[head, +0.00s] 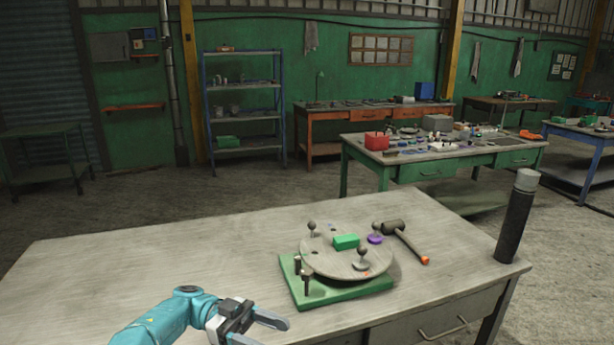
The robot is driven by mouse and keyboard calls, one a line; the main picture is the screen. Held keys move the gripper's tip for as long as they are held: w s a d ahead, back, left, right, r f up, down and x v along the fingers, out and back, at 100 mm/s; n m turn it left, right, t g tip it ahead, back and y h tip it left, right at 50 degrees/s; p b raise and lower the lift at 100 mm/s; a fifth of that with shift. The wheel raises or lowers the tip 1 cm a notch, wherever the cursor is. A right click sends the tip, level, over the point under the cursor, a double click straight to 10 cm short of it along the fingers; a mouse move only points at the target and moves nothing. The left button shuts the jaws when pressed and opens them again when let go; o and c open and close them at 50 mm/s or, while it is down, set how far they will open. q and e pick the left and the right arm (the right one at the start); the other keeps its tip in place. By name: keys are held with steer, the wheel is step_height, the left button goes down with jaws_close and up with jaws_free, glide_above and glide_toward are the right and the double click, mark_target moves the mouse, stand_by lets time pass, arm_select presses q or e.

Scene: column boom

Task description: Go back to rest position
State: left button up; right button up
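My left gripper (273,335) is at the bottom of the head view, over the front left part of the table (130,258). Its two fingers are spread apart, with nothing seen between them. The lower finger is partly cut off by the frame edge. My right gripper is not in view. To the right of my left gripper, apart from it, a round grey disc (325,262) sits on a green base (345,294). A green block (346,242) and a purple piece (375,239) lie on the disc, among several knobs.
A hammer (405,240) lies right of the disc. A dark cylinder with a grey cap (514,220) rises at the table's right corner. The table's left half is clear. Behind are a cluttered green workbench (430,170) and a blue shelf (243,105).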

arm_select(q)
steer(key=w+d+f+n+t+h+b, duration=0.1)
steer(key=w+f+n+t+b, duration=0.15)
steer(key=f+n+t, duration=0.5)
steer(key=w+d+f+n+t+h+b, duration=0.1)
steer(key=w+f+n+t+b, duration=0.2)
steer(key=n+t, duration=0.8)
steer(key=s+a+f+n+t+y, duration=0.1)
steer(key=s+a+f+n+y, duration=0.1)
steer(key=f+n+y, duration=0.5)
steer(key=s+a+f+t+y, duration=0.15)
steer(key=f+y, duration=0.25)
steer(key=f, duration=0.6)
steer(key=s+a+f+g+y, duration=0.1)
steer(key=s+f+g, duration=0.3)
steer(key=s, duration=0.5)
steer(key=s+f+g+y, duration=0.1)
steer(key=s+f+g, duration=0.3)
steer(key=s, duration=0.4)
steer(key=s+a+f+g+y, duration=0.1)
steer(key=s+f+g, duration=0.3)
steer(key=s, duration=0.5)
steer(key=shift+s+a+m+y, duration=0.35)
steer(key=shift+m+y, duration=0.1)
steer(key=shift+y, duration=0.15)
